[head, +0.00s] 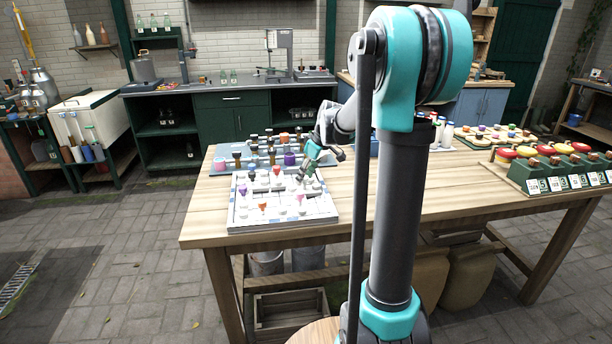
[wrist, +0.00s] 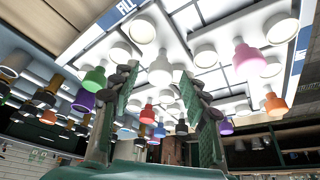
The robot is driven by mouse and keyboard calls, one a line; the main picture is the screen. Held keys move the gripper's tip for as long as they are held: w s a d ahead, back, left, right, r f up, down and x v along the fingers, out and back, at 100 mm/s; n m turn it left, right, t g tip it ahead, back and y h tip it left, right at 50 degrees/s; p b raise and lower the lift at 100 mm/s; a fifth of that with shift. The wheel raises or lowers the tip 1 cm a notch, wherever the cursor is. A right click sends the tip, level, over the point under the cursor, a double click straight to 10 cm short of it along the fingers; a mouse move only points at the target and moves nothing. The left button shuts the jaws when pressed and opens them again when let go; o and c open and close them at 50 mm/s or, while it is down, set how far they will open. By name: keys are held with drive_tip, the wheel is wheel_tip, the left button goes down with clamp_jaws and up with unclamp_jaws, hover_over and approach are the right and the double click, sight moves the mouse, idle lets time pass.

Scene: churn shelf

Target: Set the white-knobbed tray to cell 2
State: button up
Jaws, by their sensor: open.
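A pale board (head: 238,221) with a grid of cells lies at the near left of the wooden table and holds round white pieces with coloured knobs. In the wrist view, which shows the board (wrist: 215,50) upside down, a white knob (wrist: 160,70) stands between and just beyond my fingers. I cannot tell for sure whether it belongs to the white-knobbed tray. Cell numbers are not readable.
Pink (wrist: 248,58), green (wrist: 95,78) and orange (wrist: 275,103) knobs stand close around my fingers. A blue rack (head: 222,165) of dark-topped pieces is behind the board. A green rack (head: 535,180) stands at the table's right. Bare tabletop (head: 420,190) lies between.

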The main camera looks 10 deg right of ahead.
sight(289, 191)
clamp_jaws()
drive_tip(key=a, duration=0.6)
idle(0.3)
unclamp_jaws()
drive_tip(key=shift+r, duration=0.1)
